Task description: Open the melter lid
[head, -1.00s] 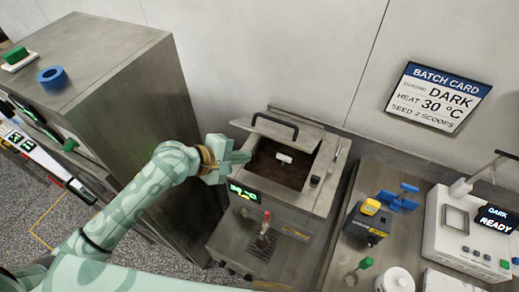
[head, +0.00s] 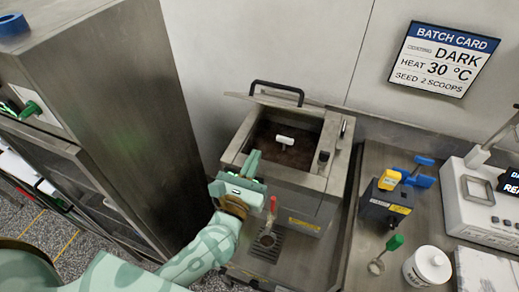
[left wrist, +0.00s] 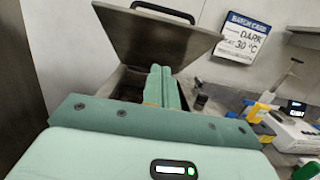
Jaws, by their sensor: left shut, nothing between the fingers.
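The melter (head: 295,183) is a steel box with an open square well holding dark brown contents and a white fitting (head: 285,140). Its lid (head: 272,104) stands raised and tilted at the back edge, with a black bar handle (head: 277,88). The lid also shows large in the left wrist view (left wrist: 155,38), standing up behind the well. My left gripper (head: 252,162) is shut and empty at the front left of the well, apart from the lid. Its fingers (left wrist: 161,84) cover part of the well in the left wrist view. My right gripper is not in view.
A tall steel cabinet (head: 110,110) stands close on the left. On the right bench are a black and yellow device (head: 385,202), a blue part (head: 418,172), a green-handled scoop (head: 390,246), a white jar (head: 427,265) and a white machine (head: 470,210). A red-handled tap (head: 272,207) is on the melter's front.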

